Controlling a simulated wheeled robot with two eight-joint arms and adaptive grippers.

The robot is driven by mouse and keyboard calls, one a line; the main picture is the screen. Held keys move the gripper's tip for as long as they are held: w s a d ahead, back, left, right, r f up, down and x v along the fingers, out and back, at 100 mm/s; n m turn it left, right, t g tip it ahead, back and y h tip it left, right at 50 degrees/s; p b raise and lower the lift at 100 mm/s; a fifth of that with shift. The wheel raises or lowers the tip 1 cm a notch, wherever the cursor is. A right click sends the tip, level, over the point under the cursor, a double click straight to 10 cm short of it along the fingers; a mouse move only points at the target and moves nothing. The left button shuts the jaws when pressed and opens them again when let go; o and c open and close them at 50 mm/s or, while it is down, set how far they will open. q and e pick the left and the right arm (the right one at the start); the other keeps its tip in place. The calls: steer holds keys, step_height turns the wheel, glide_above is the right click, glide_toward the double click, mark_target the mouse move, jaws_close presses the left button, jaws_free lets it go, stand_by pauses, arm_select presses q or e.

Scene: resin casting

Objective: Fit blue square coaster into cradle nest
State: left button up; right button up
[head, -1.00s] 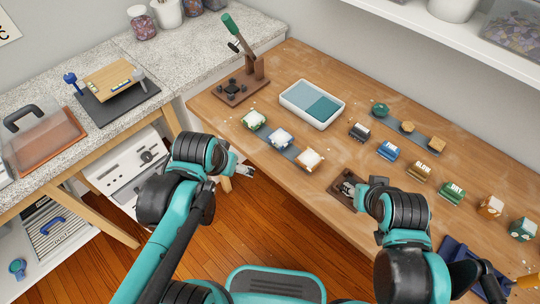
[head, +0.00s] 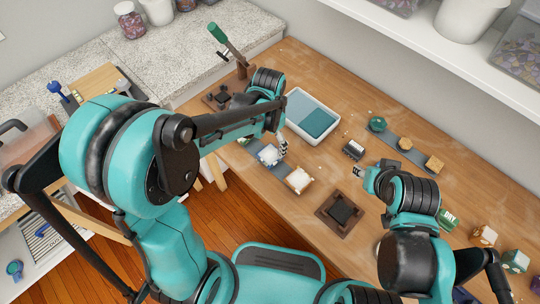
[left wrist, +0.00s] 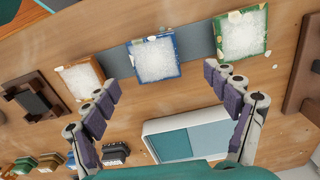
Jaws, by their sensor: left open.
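The blue square coaster, with a white frosted top and blue rim, lies on a grey strip between two others (head: 268,156); it also shows at centre in the left wrist view (left wrist: 155,58). My left gripper (head: 283,145) is open above the table near the blue coaster; its spread fingers (left wrist: 168,110) hold nothing, with the coaster beyond them. What looks like the cradle, a brown base with a black centre (head: 340,212), stands at the table's front edge; it shows at left in the left wrist view (left wrist: 35,98). My right gripper (head: 357,172) is beyond the cradle; its fingers are too small to judge.
An orange-rimmed coaster (head: 299,179) and a green-rimmed one (left wrist: 240,35) flank the blue one. A white tray with blue sections (head: 334,134) lies behind. A green-handled lever press (head: 220,38) stands at the back left. Dark and coloured stamp-like blocks (head: 354,149) stand on the right.

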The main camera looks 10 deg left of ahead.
mark_target(270, 154)
arm_select(q)
steer(key=f, duration=0.1)
steer(key=f+b, duration=0.1)
steer(key=f, duration=0.1)
steer(key=f+b, duration=0.1)
steer(key=shift+s+d+f, duration=0.2)
steer(key=shift+s+f, duration=0.15)
steer(key=shift+w+f+b, duration=0.1)
steer(key=shift+f+b, duration=0.2)
steer(key=shift+f, duration=0.05)
steer(key=shift+r, duration=0.1)
steer(key=shift+c, duration=1.2)
steer(key=c, duration=1)
steer(key=shift+c, duration=0.2)
